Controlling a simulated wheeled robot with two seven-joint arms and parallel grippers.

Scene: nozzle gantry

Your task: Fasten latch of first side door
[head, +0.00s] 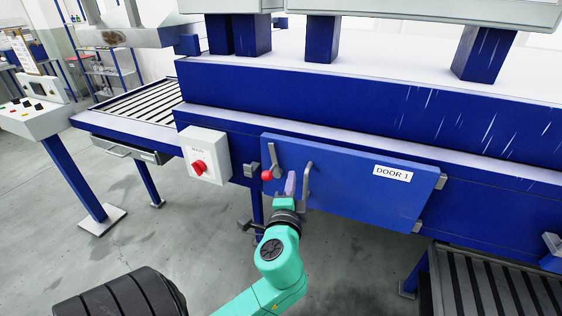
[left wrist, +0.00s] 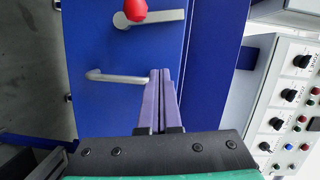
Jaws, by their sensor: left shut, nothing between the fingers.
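The blue side door (head: 345,190) carries a "DOOR 1" label (head: 393,173) and looks flush with the machine's side. Its grey latch lever (head: 276,157) has a red knob (head: 268,175) and points down near the door's left edge. A small grey catch block (head: 250,170) sits on the frame left of the door. A grey bar handle (head: 307,180) is right of the latch. My left gripper (head: 290,180) is shut and empty, between knob and handle. The left wrist view shows the closed fingers (left wrist: 161,85), the handle (left wrist: 118,77) and the knob (left wrist: 135,10). Contact is unclear.
A light grey switch box (head: 205,156) with a red knob is mounted left of the door. A roller conveyor (head: 135,105) is behind it. A dark slatted conveyor (head: 480,285) is at the lower right. A control panel (left wrist: 290,100) shows in the left wrist view.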

